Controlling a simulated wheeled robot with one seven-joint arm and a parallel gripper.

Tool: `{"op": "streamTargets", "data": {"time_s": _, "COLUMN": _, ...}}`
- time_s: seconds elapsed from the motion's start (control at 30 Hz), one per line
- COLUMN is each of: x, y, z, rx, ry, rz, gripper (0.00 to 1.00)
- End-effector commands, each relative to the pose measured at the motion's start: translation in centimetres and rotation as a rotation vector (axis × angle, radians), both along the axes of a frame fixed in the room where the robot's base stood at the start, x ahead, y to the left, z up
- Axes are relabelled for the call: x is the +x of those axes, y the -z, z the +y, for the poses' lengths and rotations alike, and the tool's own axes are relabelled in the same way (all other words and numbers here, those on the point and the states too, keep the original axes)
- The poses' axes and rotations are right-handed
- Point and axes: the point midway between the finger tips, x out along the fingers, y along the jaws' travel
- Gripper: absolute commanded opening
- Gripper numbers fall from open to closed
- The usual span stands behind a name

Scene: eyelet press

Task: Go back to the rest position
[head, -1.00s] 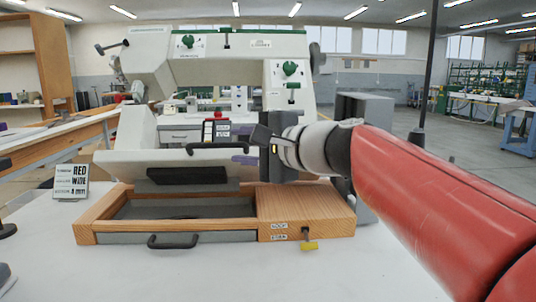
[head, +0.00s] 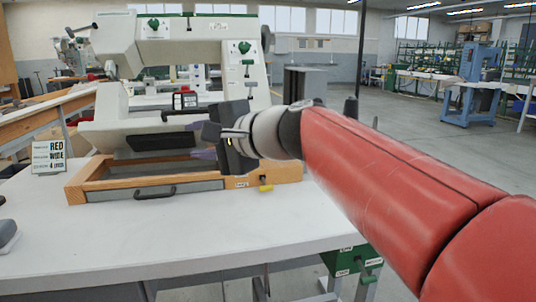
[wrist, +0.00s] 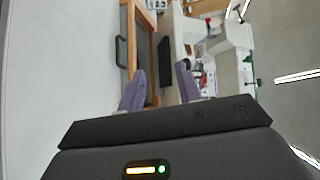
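My gripper (head: 203,143) is raised in front of the right part of the press, above the wooden drawer box. In the wrist view its two purple fingers (wrist: 160,88) stand apart with nothing between them. The eyelet press (head: 185,52) is a white machine with green knobs at the back of the table. The wooden drawer box (head: 88,183) sits in front of it, with a dark handle (head: 154,193) on its grey front. It also shows in the wrist view (wrist: 131,35). My gripper hides part of the box's right side.
The white table (head: 150,240) has clear room in front of the box. A sign (head: 49,155) reading RED WIDE stands at left. A yellow-tipped key or knob (head: 266,187) sticks out at the box's front right. Open floor lies to the right.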

Motion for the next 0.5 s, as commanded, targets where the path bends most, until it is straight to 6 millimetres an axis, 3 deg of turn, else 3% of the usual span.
{"op": "streamTargets", "data": {"time_s": 0.27, "x": -2.3, "y": 4.7, "z": -3.3, "rx": -0.236, "ry": 0.016, "rz": -0.051, "gripper": 0.34}}
{"op": "streamTargets", "data": {"time_s": 0.5, "x": -5.8, "y": 11.2, "z": -8.8, "rx": -0.555, "ry": 0.014, "rz": -0.091, "gripper": 0.34}}
